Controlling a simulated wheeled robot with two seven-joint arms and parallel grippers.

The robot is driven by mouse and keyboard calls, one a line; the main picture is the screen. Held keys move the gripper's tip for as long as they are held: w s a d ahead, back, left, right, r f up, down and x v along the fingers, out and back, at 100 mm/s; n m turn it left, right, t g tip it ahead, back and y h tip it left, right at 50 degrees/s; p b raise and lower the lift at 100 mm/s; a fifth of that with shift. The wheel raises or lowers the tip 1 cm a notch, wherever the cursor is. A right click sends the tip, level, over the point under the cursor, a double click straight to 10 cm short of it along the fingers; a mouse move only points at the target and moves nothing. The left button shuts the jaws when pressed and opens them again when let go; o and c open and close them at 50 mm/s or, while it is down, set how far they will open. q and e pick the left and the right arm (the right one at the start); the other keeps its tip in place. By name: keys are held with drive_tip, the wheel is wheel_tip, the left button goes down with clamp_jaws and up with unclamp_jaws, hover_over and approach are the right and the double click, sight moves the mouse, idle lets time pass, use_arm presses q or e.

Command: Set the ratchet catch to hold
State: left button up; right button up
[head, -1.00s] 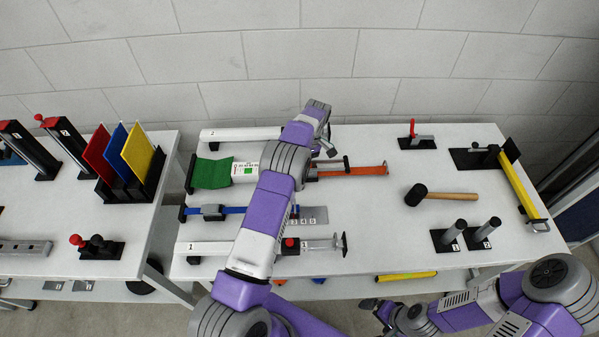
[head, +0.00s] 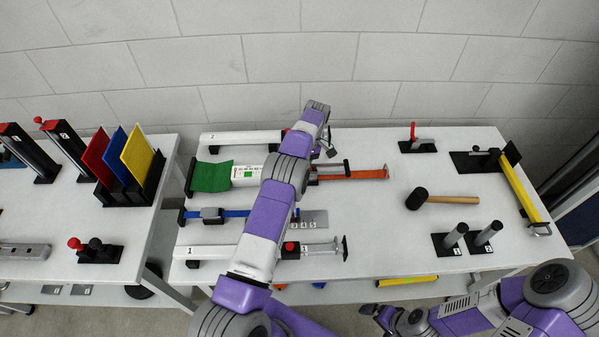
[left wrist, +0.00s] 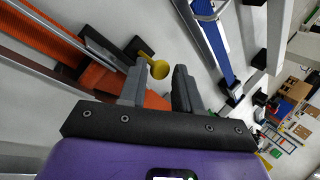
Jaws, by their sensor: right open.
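An orange ribbed strip (head: 352,173) lies on the right table; in the left wrist view it runs along the left side (left wrist: 97,76). A yellow round knob on a short stem (left wrist: 159,69) stands beside it at a small black block (left wrist: 138,48); it may be the ratchet catch, but I cannot be sure. My left gripper (left wrist: 157,88) is open and empty, with the knob beyond its fingertips, near the gap between them. In the head view my left arm hides part of the strip. My right gripper (head: 378,316) is open and empty at the table's front, low in the picture.
Bare table lies between.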

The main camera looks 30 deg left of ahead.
use_arm(q)
drive_tip(key=shift+o, duration=1.1)
drive_tip(key=shift+s+d+r, duration=0.1)
drive_tip(key=shift+s+d, duration=0.05)
